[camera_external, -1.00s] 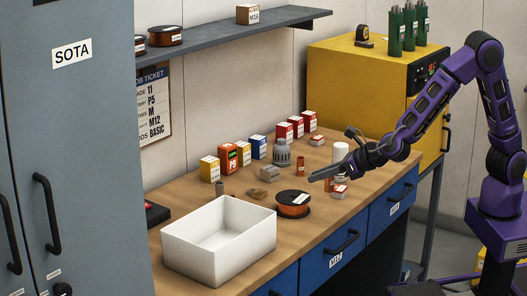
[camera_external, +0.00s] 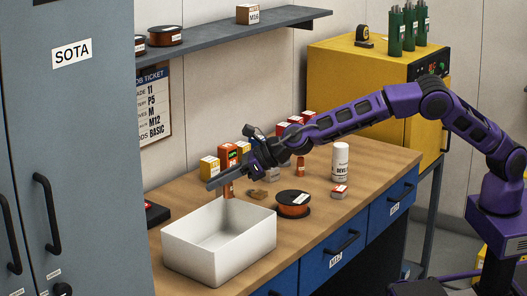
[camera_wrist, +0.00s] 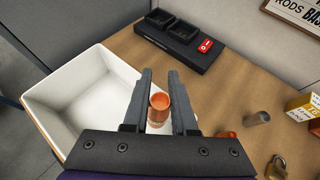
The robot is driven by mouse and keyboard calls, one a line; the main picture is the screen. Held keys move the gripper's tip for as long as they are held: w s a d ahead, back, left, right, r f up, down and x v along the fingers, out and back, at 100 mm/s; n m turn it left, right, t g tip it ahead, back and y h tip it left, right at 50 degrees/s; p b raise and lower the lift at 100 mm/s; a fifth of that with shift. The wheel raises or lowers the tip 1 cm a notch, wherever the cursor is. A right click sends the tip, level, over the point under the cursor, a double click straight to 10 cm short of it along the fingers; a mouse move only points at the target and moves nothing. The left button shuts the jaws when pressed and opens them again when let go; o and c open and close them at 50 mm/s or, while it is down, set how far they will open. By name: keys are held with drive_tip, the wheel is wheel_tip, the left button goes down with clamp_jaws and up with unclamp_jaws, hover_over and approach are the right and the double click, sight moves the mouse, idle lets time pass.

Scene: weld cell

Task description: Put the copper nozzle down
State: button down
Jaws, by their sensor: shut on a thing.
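The copper nozzle (camera_external: 228,190) is a small orange-brown tube, and it hangs upright below my gripper (camera_external: 214,184). The wrist view shows the nozzle (camera_wrist: 159,104) between both dark fingers of my gripper (camera_wrist: 160,82), which are shut on it. In the external view it appears at the back right rim of the white bin (camera_external: 205,264). In the wrist view the bin (camera_wrist: 75,104) lies to the left of the fingers and partly behind them. The nozzle's height above the bench is hard to tell.
The wooden bench (camera_external: 375,162) holds an orange wire spool (camera_external: 293,204), a white can (camera_external: 340,162) and several small boxes. A black tray unit with a red switch (camera_wrist: 206,46) lies beyond the fingers. A grey-brown cylinder (camera_wrist: 257,118) and a brass padlock (camera_wrist: 276,166) stand to the right.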

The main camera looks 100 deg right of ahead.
drive_tip(key=w+a+f+n+y, duration=0.3)
drive_tip(key=w+a+n+y, duration=0.35)
drive_tip(key=a, duration=0.45)
drive_tip(key=shift+g, duration=0.3)
drive_tip(key=f, duration=0.3)
drive_tip(key=f+b, duration=0.1)
drive_tip(key=f, duration=0.2)
drive_tip(key=f+b, duration=0.1)
drive_tip(key=f, duration=0.2)
drive_tip(key=shift+w+a+f, duration=0.15)
drive_tip(key=shift+w, duration=0.2)
drive_tip(key=shift+f, duration=0.2)
drive_tip(key=c, duration=0.7)
unclamp_jaws()
drive_tip(key=shift+r, duration=0.1)
